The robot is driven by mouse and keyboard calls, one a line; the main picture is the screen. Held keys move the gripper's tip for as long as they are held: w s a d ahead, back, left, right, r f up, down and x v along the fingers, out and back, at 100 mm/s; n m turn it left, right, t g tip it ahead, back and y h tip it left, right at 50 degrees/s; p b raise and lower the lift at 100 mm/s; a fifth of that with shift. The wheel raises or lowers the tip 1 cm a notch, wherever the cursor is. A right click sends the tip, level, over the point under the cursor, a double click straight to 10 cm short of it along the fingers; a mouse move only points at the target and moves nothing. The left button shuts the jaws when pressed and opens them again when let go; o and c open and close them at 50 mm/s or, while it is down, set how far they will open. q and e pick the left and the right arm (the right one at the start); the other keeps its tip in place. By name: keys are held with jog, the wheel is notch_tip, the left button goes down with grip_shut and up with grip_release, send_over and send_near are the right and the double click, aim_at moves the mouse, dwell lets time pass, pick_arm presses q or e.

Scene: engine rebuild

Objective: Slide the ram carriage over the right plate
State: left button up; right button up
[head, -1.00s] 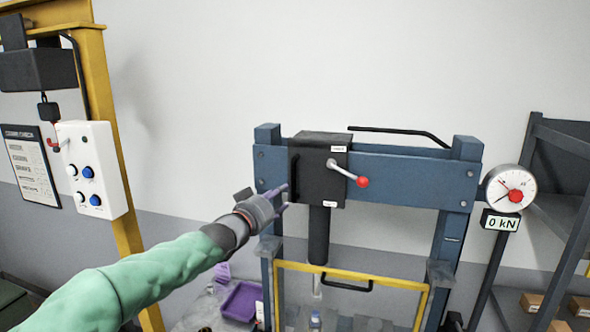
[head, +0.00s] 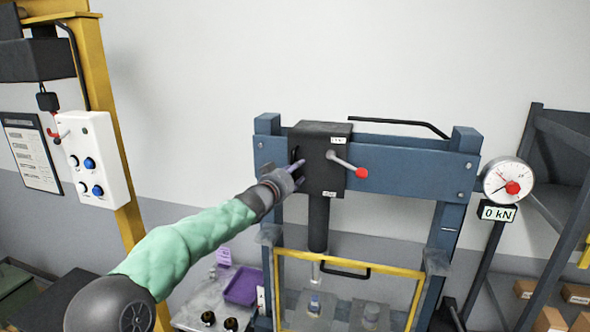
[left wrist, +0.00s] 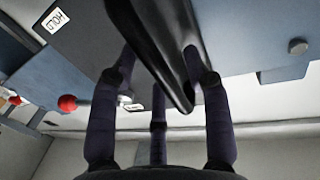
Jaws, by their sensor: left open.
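The ram carriage (head: 325,180) is a black box on the blue crossbeam, left of its middle. Its ram (head: 318,225) hangs down over the left plate (head: 302,306). The right plate (head: 390,322) lies to the right, behind the yellow-framed guard, with a grey cylindrical piece on it. My left gripper (head: 296,172) is at the black handle on the carriage's left side. In the left wrist view the handle (left wrist: 150,50) runs between the open fingers (left wrist: 160,100); I cannot tell whether they touch it. My right gripper is not in view.
A red-knobbed lever (head: 361,173) sticks out from the carriage front. The yellow guard frame (head: 400,269) stands below the beam. The gauge (head: 508,183) and a 0 kN display (head: 498,212) are at right. The beam (head: 400,168) right of the carriage is free.

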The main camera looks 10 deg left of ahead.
pick_arm(q)
jog(key=shift+w, duration=0.2)
grip_shut()
jog(key=shift+d, duration=0.15)
